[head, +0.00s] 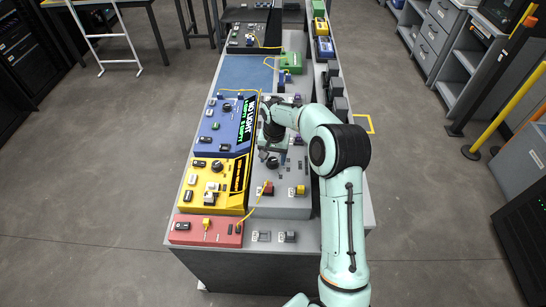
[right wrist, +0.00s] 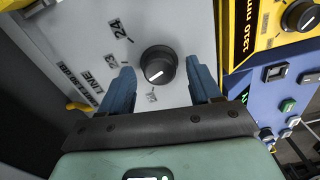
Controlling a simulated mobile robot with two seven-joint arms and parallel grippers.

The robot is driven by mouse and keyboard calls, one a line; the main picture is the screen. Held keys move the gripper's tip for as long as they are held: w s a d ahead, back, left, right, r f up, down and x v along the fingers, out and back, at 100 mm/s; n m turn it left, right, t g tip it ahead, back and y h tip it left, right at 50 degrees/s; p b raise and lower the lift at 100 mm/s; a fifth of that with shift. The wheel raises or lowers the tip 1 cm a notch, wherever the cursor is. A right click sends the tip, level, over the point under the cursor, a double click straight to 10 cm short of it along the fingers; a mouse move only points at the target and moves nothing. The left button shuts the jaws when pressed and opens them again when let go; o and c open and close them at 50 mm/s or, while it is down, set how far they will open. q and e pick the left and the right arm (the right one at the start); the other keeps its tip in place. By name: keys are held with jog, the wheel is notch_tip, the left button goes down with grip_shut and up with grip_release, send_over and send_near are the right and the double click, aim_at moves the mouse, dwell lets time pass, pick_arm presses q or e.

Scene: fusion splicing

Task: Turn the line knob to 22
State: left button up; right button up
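The line knob (right wrist: 158,65) is a round black knob with a white pointer mark, on a light grey panel (right wrist: 190,25). Printed around it are "24", "23" and a partly blurred mark below the knob, with "LINE" at the left. The pointer mark sits toward the lower left of the cap; I cannot read its exact setting. My right gripper (right wrist: 162,76) is open, its two blue fingers on either side of the knob, with visible gaps. In the head view the right gripper (head: 270,148) is just above the knob (head: 272,162). My left gripper is not in view.
A yellow unit (head: 239,172) with a black knob and a blue unit (head: 205,141) with a lit display stand left of the grey panel. A red unit (head: 185,236) is at the near end. Yellow cable runs along the bench. Open floor lies on both sides.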

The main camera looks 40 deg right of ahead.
aim_at(274, 160)
notch_tip(274, 160, up, 13)
jog(key=shift+s+r+p, duration=0.2)
jog(key=shift+p, duration=0.2)
jog(key=shift+d, duration=0.1)
dwell(0.6)
